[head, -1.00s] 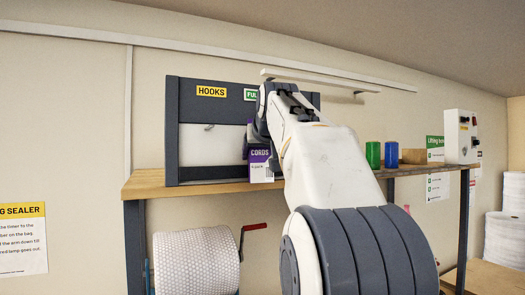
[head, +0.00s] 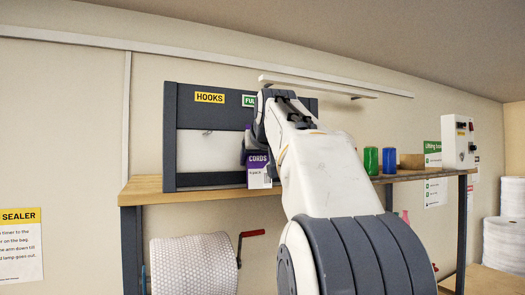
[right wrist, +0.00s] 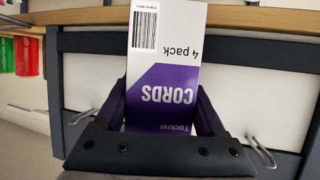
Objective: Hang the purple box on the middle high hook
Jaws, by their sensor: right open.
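Wire hooks show left (right wrist: 80,115) and right (right wrist: 262,152) of the box. The hook behind the box and its hang hole are hidden, so I cannot tell whether it hangs. My left gripper is out of view.
The rack stands on a wooden shelf (head: 150,186). A white rail (head: 320,87) runs above. A bubble-wrap roll (head: 195,265) is below the shelf.

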